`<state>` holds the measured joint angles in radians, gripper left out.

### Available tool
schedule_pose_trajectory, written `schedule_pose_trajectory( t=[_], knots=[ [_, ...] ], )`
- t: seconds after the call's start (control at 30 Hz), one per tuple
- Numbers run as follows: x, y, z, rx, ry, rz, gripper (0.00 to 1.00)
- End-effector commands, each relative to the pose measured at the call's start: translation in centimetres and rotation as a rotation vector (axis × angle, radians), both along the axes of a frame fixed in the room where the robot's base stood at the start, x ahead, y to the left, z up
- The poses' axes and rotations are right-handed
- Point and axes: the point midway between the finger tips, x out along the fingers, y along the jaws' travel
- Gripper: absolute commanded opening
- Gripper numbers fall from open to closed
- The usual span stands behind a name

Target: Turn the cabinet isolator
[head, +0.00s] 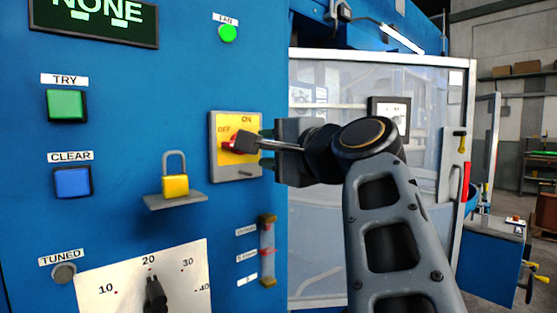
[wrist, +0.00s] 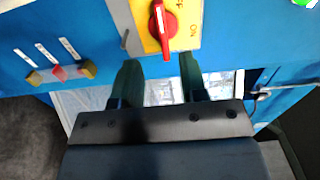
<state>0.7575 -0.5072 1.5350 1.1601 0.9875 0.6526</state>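The isolator is a yellow plate (head: 251,160) in a grey frame on the blue cabinet, with ON at its top and OFF at its left. Its red handle (head: 227,146) is partly hidden by my gripper in the head view. In the wrist view the red handle (wrist: 162,24) lies lengthwise up the picture, its white mark at the upper end, on the OFF side. My gripper (wrist: 159,62) is open and empty in front of the plate, its fingers on either side of the handle's lower end with gaps. I cannot tell how far the tips are from the handle.
A yellow padlock (head: 175,186) stands on a small shelf below left of the isolator. Green (head: 67,104) and blue (head: 72,182) buttons and a dial (head: 155,292) are further left. A glazed door (head: 335,75) is at right.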

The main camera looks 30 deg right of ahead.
Motion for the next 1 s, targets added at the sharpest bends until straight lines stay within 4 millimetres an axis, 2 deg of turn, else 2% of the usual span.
schedule_pose_trajectory(
  t=[0.13,0.33,0.9,1.0],
  knots=[
    [-1.3,-0.3,-0.1,0.000,0.000,-0.004,0.39],
    [-2.0,-0.2,0.0,-0.001,0.000,-0.001,0.39],
    [-2.1,-0.2,0.0,0.000,0.001,0.001,0.39],
    [-1.7,-0.4,-0.5,0.011,0.042,0.008,0.39]
  ],
)
